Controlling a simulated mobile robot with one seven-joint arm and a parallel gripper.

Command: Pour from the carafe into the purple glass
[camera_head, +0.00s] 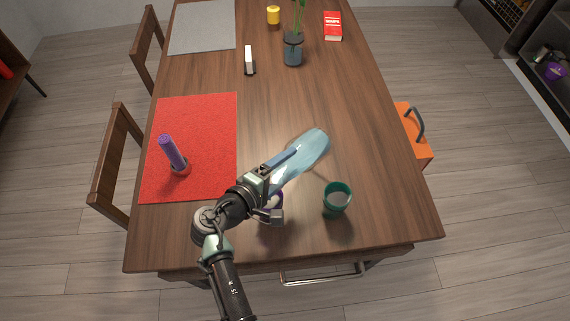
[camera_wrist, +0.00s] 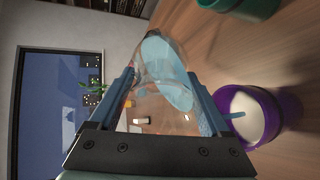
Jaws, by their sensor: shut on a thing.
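My gripper (camera_head: 292,160) is shut on the clear carafe (camera_head: 313,147), which holds light blue liquid and is strongly tilted above the table. In the wrist view, the carafe (camera_wrist: 165,75) sits between both fingers of my gripper (camera_wrist: 162,88). The purple glass (camera_head: 279,198) stands on the table below my gripper, mostly hidden by it in the head view. In the wrist view the purple glass (camera_wrist: 288,108) is right of the fingers, with pale contents and a thin blue strip across its near rim. I cannot tell whether that strip is liquid.
A green glass (camera_head: 337,200) stands just right of the purple glass. The table's middle is clear.

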